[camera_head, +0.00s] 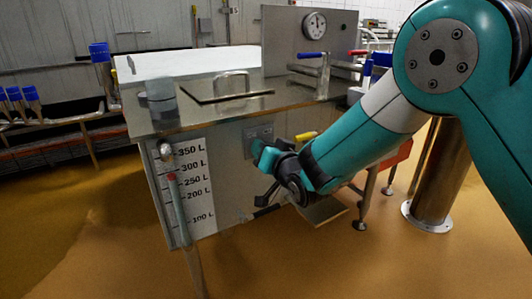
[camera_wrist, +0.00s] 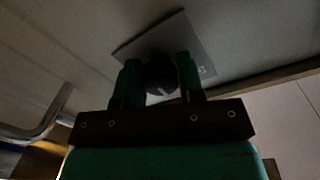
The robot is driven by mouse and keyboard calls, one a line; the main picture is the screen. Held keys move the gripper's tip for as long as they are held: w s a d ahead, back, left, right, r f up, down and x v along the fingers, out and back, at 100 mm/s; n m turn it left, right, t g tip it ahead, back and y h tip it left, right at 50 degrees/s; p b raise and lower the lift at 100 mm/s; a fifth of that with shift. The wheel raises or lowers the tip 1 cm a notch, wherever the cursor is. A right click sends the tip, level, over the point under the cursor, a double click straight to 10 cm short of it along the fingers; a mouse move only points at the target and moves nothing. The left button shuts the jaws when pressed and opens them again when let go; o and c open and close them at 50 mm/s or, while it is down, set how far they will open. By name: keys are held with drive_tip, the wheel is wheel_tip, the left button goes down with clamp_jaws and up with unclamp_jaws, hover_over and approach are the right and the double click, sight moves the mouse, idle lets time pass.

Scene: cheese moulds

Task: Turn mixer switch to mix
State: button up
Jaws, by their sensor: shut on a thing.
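The mixer switch is a dark round knob (camera_wrist: 161,76) with a light mark on it. It sits on a grey plate (camera_wrist: 202,52) on the front wall of the steel vat. In the head view the plate (camera_head: 258,133) shows right of the litre scale, and my gripper hides the knob. My gripper (camera_wrist: 160,78) has one teal finger on each side of the knob and is shut on it. In the head view my gripper (camera_head: 262,150) reaches the plate from the right. The plate's lettering is too dark and small to read.
The steel vat (camera_head: 215,185) carries a litre scale (camera_head: 192,180) at its left front. A lid with a handle (camera_head: 228,88) lies on top. A yellow-ended handle (camera_head: 305,136) is close beside my arm. Valves with blue and red handles (camera_head: 312,55) stand at the back right.

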drive_tip(key=m, duration=0.5)
drive_tip(key=shift+w+d, duration=0.1)
drive_tip(key=shift+d, duration=0.05)
drive_tip(key=shift+g, duration=0.3)
idle(0.3)
drive_tip(key=o, duration=0.9)
drive_tip(key=b+v, duration=0.3)
drive_tip(key=v, duration=1.4)
drive_tip(key=shift+d, duration=0.2)
